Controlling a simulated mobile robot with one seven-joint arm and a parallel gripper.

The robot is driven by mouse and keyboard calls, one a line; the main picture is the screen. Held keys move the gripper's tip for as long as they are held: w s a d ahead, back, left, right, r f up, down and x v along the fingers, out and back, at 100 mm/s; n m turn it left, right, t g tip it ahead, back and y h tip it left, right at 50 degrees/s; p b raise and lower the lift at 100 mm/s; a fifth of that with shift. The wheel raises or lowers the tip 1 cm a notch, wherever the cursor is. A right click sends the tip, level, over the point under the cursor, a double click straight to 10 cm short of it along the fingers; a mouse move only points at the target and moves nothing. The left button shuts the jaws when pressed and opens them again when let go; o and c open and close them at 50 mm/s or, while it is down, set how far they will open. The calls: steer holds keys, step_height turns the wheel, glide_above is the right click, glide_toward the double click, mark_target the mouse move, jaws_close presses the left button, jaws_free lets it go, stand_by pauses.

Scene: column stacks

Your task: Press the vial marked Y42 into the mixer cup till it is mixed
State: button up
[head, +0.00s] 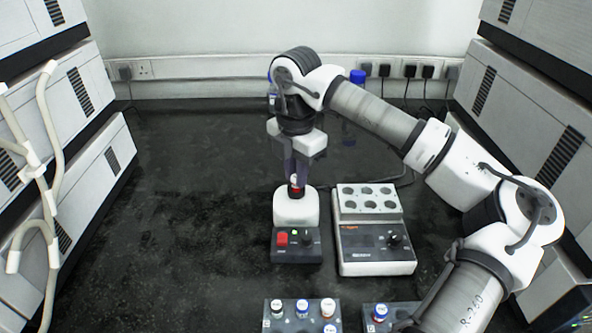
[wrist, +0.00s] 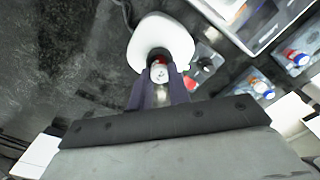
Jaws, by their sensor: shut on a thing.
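The mixer (head: 296,240) stands mid-bench, with a white rounded top and a dark front panel carrying a red button, a small green light and a knob. My gripper (head: 296,178) points down over it and is shut on a vial (head: 296,190) with a red band. In the wrist view the vial's pale round cap (wrist: 159,73) shows between the fingertips, against the white mixer top (wrist: 160,40). I cannot read the mark on the cap.
A block heater (head: 370,205) with several empty wells stands right of the mixer. Vial racks (head: 275,325) with blue-, white- and red-marked vials are at the front; my arm partly covers the right one (head: 372,325). Instrument stacks line both sides. The bench left of the mixer is clear.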

steer(key=shift+r+p, duration=1.8)
steer(key=shift+r, duration=1.2)
